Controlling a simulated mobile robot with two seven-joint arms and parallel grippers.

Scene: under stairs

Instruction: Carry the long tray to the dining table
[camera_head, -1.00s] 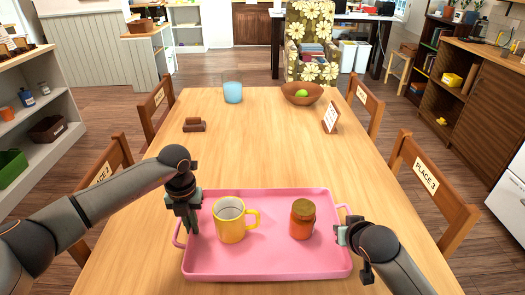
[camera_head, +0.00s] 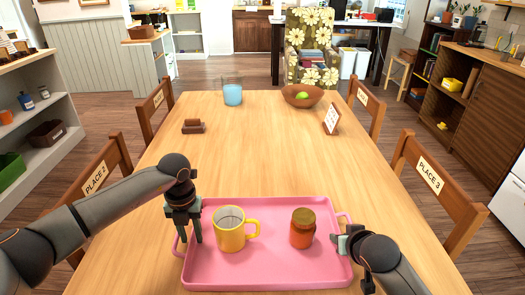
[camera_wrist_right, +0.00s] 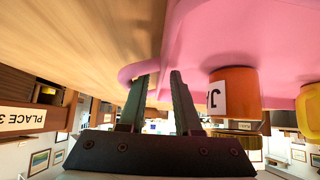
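The long pink tray (camera_head: 270,281) lies on the near end of the wooden dining table (camera_head: 262,150), level. It carries a yellow mug (camera_head: 230,236) and an orange jar with a brown lid (camera_head: 302,230), both upright. My left gripper (camera_head: 184,238) is open at the tray's left handle, its two fingers apart. My right gripper (camera_head: 336,243) is beside the right handle. In the right wrist view its fingers (camera_wrist_right: 162,74) are spread apart, with the pink handle (camera_wrist_right: 135,70) by one fingertip. The jar (camera_wrist_right: 236,90) also shows there.
A glass (camera_head: 232,94), a wooden bowl with a green fruit (camera_head: 302,97), a small brown object (camera_head: 193,126) and a card stand (camera_head: 331,121) are farther back on the table. Chairs flank it, including one marked PLACE 3 (camera_head: 432,180). The table's middle is clear.

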